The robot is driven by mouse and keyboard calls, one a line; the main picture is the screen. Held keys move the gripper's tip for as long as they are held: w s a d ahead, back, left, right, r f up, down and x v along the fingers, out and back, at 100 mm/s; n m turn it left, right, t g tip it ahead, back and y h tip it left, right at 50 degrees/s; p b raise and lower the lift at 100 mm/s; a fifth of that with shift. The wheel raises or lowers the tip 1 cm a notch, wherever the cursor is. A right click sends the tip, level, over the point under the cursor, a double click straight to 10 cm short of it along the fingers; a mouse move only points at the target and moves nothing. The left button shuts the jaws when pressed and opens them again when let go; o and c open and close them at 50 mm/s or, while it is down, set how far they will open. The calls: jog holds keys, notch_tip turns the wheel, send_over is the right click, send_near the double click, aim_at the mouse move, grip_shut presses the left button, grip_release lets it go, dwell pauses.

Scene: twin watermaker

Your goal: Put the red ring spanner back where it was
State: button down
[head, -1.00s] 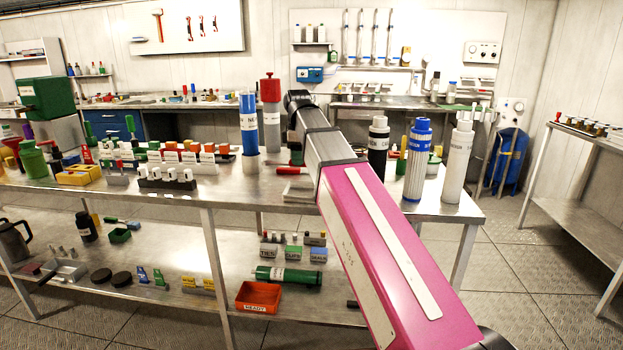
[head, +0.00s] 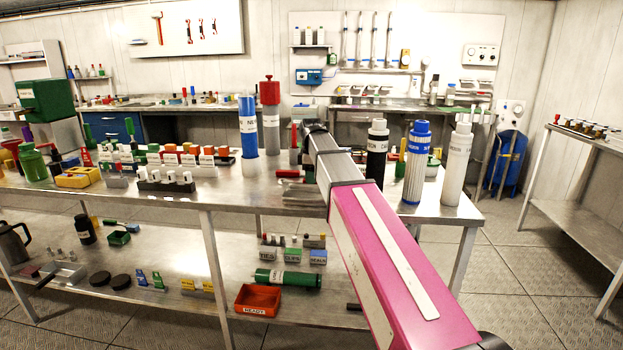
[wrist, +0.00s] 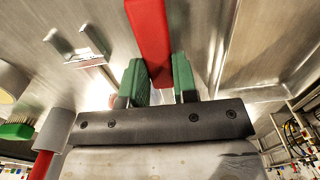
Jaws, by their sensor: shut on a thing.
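The red ring spanner (wrist: 150,40) shows in the wrist view as a flat red bar between the two green finger pads. My gripper (wrist: 160,82) is shut on it. The bar runs out of the top of that view, so its far end is hidden. Steel surface lies behind it; I cannot tell whether the bar touches it. In the head view my gripper is hidden behind my arm. A red piece (head: 289,173) shows low beside the arm on the bench; I cannot tell whether it is the spanner.
A small metal bracket with two uprights (wrist: 80,45) stands left of the spanner in the wrist view. On the bench (head: 235,190), blue (head: 248,125) and red-topped (head: 270,110) cylinders stand left of my arm. Black (head: 377,150), blue-and-white (head: 416,165) and white (head: 457,165) ones stand right.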

jog(key=c, duration=0.9)
grip_release()
jog(key=shift+f, duration=0.2)
notch_tip(320, 180, up, 12)
jog(key=shift+s+a, duration=0.1)
